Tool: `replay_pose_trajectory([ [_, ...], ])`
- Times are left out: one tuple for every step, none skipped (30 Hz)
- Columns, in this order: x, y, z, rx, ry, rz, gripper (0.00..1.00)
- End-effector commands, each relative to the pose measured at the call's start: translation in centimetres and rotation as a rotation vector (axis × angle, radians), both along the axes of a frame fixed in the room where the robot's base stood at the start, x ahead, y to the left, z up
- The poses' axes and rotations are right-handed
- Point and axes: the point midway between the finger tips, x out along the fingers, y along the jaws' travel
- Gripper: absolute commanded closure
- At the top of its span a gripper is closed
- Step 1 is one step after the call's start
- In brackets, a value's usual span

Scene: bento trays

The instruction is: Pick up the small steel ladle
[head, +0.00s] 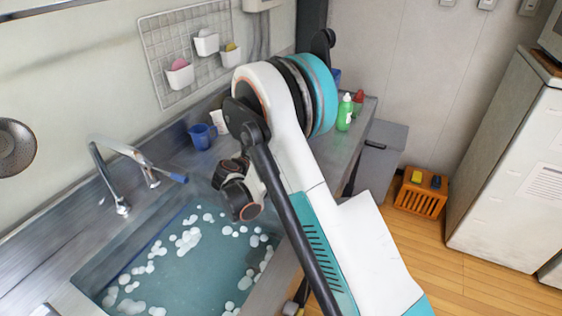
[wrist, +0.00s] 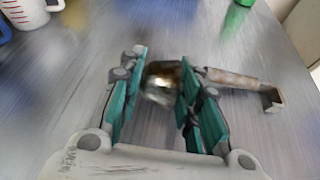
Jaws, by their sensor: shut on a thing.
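The small steel ladle shows in the wrist view, with a shiny bowl (wrist: 162,84) and a brownish handle (wrist: 234,79) that runs right to a hooked end. My gripper (wrist: 163,68) has its teal fingers on either side of the bowl and is shut on it. The right finger crosses in front of the ladle where bowl and handle meet. The steel counter lies behind; I cannot tell whether the ladle touches it. In the head view my arm hides the ladle and the fingertips.
A sink (head: 190,262) with foamy water lies left of my arm, with a faucet (head: 122,172) behind. A blue mug (head: 201,137) and a white measuring cup (wrist: 24,12) stand on the counter. A green bottle (head: 344,113) and a red bottle (head: 358,101) stand farther right.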

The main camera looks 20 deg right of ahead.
Motion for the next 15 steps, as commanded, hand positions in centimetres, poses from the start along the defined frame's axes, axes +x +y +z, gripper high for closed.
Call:
replay_pose_trajectory([
  [0.0, 0.0, 0.0, 0.0, 0.0, 0.0, 0.94],
  [0.0, 0.0, 0.0, 0.0, 0.0, 0.0, 0.94],
  [0.0, 0.0, 0.0, 0.0, 0.0, 0.0, 0.94],
  [0.0, 0.0, 0.1, 0.0, 0.0, 0.0, 0.94],
  [0.0, 0.0, 0.1, 0.0, 0.0, 0.0, 0.94],
  [0.0, 0.0, 0.3, 0.0, 0.0, 0.0, 0.94],
  [0.0, 0.0, 0.4, 0.0, 0.0, 0.0, 0.94],
  [0.0, 0.0, 0.6, 0.0, 0.0, 0.0, 0.94],
  [0.0, 0.0, 0.9, 0.0, 0.0, 0.0, 0.94],
  [0.0, 0.0, 1.2, 0.0, 0.0, 0.0, 0.94],
  [0.0, 0.0, 1.6, 0.0, 0.0, 0.0, 0.94],
  [0.0, 0.0, 2.1, 0.0, 0.0, 0.0, 0.94],
  [0.0, 0.0, 2.6, 0.0, 0.0, 0.0, 0.94],
  [0.0, 0.0, 3.1, 0.0, 0.0, 0.0, 0.94],
  [0.0, 0.0, 3.9, 0.0, 0.0, 0.0, 0.94],
])
